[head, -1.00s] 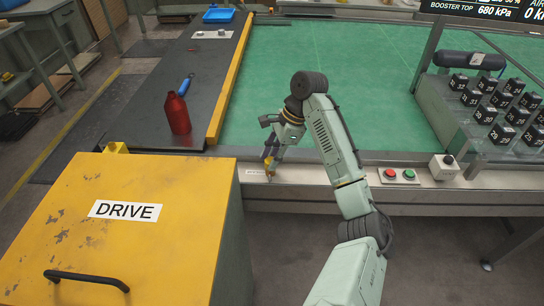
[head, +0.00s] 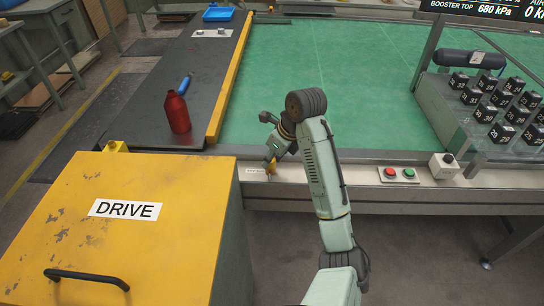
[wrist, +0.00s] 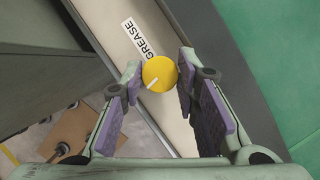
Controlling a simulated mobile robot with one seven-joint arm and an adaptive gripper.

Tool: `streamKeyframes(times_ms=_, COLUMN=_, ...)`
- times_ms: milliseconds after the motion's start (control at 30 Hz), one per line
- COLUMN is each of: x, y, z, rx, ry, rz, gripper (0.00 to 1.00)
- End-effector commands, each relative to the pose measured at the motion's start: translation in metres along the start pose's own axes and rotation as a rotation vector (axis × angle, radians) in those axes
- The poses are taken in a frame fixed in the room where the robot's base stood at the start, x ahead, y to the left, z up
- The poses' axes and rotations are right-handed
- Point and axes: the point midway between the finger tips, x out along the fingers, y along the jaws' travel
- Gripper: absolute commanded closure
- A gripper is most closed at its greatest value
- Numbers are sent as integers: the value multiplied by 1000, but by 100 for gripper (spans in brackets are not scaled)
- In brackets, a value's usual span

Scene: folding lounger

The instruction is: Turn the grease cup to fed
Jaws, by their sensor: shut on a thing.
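The grease cup (wrist: 160,73) is a round yellow knob with a short white line on its face, pointing to the lower left in the wrist view. A white label reading GREASE (wrist: 139,38) is on the pale rail beside it. My gripper (wrist: 159,70) has its two purple-padded fingers on opposite sides of the knob and is shut on it. In the head view my gripper (head: 269,165) is at the front rail, next to the small label (head: 255,171); its fingers mostly hide the cup there. I see no readable "fed" mark.
A yellow DRIVE cabinet (head: 130,230) stands at the front left. A red bottle (head: 177,112) stands on the dark side table.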

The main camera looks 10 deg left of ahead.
Motion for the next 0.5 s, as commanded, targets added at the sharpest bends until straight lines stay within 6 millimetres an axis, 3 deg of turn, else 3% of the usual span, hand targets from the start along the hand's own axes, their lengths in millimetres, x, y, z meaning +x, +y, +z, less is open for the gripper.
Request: streamKeyframes(times_ms=500, x=1, y=2, z=-1, rx=172, ry=4, rz=-69, gripper=99)
